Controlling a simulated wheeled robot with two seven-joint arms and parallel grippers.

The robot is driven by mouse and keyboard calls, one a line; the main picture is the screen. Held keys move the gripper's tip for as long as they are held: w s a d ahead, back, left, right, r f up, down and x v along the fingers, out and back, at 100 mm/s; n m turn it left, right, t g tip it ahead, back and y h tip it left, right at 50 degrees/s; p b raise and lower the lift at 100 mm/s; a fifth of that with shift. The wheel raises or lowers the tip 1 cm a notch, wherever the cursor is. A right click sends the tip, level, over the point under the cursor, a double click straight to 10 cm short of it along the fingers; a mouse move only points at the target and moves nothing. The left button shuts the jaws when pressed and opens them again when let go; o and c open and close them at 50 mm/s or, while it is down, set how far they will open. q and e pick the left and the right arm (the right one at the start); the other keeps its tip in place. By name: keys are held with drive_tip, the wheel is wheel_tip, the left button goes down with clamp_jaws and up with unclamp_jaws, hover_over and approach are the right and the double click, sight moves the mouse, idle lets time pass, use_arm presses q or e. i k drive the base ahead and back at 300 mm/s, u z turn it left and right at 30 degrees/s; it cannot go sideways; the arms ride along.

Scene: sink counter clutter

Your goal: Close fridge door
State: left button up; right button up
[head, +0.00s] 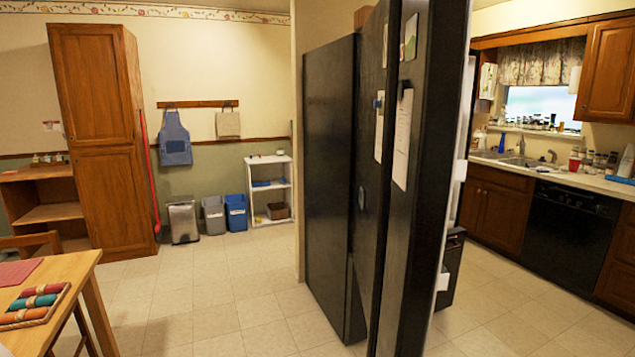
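The black fridge (328,190) stands in the middle of the head view, seen from its side. Its tall black door (428,215) is open and stands out toward me. Papers and magnets are on the door's outer face, including a white sheet (402,140). Pale inner parts show along the door's right edge. The fridge's inside is mostly hidden behind the door. Neither of my grippers is in view.
A wooden table (60,275) with colored rolls on a tray (35,308) is at the lower left. Tiled floor (225,300) is clear between table and fridge. A counter (575,180) with a sink and black dishwasher (568,228) is at the right.

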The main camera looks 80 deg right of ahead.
sight(399, 237)
drive_tip(key=z, duration=3.1)
drive_tip(key=i, duration=1)
drive_tip(key=z, duration=0.45)
drive_tip(key=k, duration=0.75)
drive_tip(key=z, duration=0.3)
